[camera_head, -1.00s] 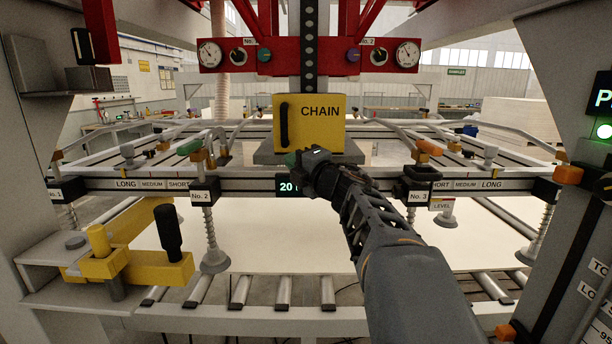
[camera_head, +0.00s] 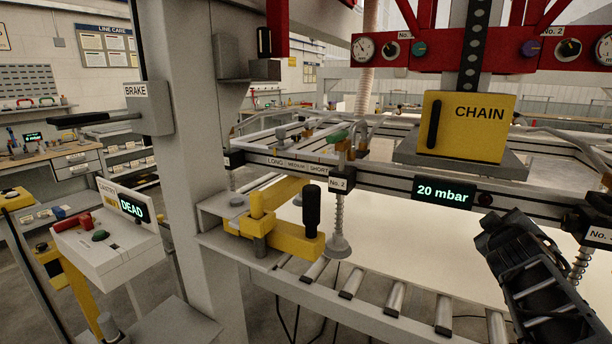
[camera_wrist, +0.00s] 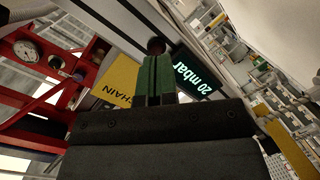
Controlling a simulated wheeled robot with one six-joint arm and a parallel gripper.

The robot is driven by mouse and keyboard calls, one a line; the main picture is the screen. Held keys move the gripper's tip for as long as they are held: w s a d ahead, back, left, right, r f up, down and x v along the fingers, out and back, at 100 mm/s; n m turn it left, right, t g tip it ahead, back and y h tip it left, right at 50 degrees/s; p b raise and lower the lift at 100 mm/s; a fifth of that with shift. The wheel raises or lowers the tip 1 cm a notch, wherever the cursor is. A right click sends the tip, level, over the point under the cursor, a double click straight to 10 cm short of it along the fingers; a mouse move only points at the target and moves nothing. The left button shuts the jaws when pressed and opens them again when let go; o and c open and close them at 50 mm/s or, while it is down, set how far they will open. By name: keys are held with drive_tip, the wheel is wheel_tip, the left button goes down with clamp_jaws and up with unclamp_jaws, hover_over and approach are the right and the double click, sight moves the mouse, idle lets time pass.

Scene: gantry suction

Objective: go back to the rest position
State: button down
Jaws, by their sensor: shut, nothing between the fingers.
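My gripper (camera_head: 494,222) is at the right of the head view, raised in front of the gantry's crossbar, below and right of the display reading 20 mbar (camera_head: 443,193). In the wrist view its green fingers (camera_wrist: 155,80) are together with nothing between them. The wrist view also shows the display (camera_wrist: 194,70) and the yellow CHAIN box (camera_wrist: 118,80) beyond the fingers. The gripper appears apart from both.
A yellow clamp with a black handle (camera_head: 312,208) stands left of the rollers. A control box (camera_head: 105,245) with a DEAD display and a BRAKE lever (camera_head: 95,118) are at left. A suction cup (camera_head: 338,245) hangs under the crossbar. A pale sheet (camera_head: 400,255) lies on the rollers.

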drive_tip(key=s+a+f+m+g+y+p, duration=0.1)
drive_tip(key=s+a+f+m+g+y, duration=0.15)
drive_tip(key=s+a+f+g, duration=0.35)
drive_tip(key=s+a+f+m+g+y, duration=0.15)
drive_tip(key=a+f+m, duration=0.25)
drive_tip(key=f, duration=0.4)
drive_tip(key=s+a+f+n+g+y+p, duration=0.1)
drive_tip(key=s+a+y, duration=0.1)
drive_tip(key=a, duration=0.4)
drive_tip(key=s+a+f+g+y+p, duration=0.1)
drive_tip(key=s+a+f+y, duration=0.1)
drive_tip(key=a, duration=0.4)
drive_tip(key=shift+s+a+f+n, duration=0.3)
drive_tip(key=shift+s+n, duration=0.05)
drive_tip(key=shift+s, duration=0.5)
drive_tip(key=shift+g, duration=0.25)
